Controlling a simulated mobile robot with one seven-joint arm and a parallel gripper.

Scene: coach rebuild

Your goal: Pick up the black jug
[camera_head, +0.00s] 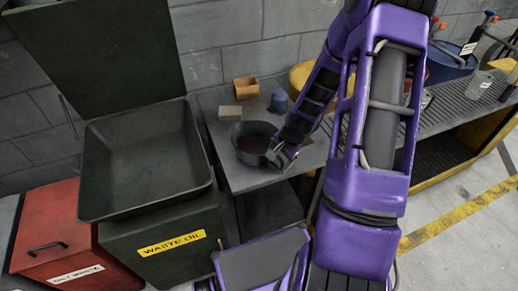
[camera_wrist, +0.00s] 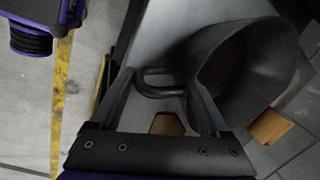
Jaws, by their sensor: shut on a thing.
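The black jug (camera_head: 252,131) stands upright, or nearly so, over the grey worktop between the waste bin and my arm. Its dark, wide mouth faces up. In the wrist view the jug (camera_wrist: 245,62) fills the upper right, and its loop handle (camera_wrist: 155,91) lies between my two fingers. My gripper (camera_head: 281,156) is at the jug's right front side, shut on the handle. It also shows in the wrist view (camera_wrist: 165,92). I cannot tell whether the jug's base touches the worktop.
The worktop (camera_head: 240,176) also holds a wooden box (camera_head: 245,87), a beige block (camera_head: 230,113) and a blue container (camera_head: 280,101) behind the jug. An open waste oil bin (camera_head: 150,165) is close on the left, beside a red bin (camera_head: 60,235). A grated bench (camera_head: 455,112) runs right.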

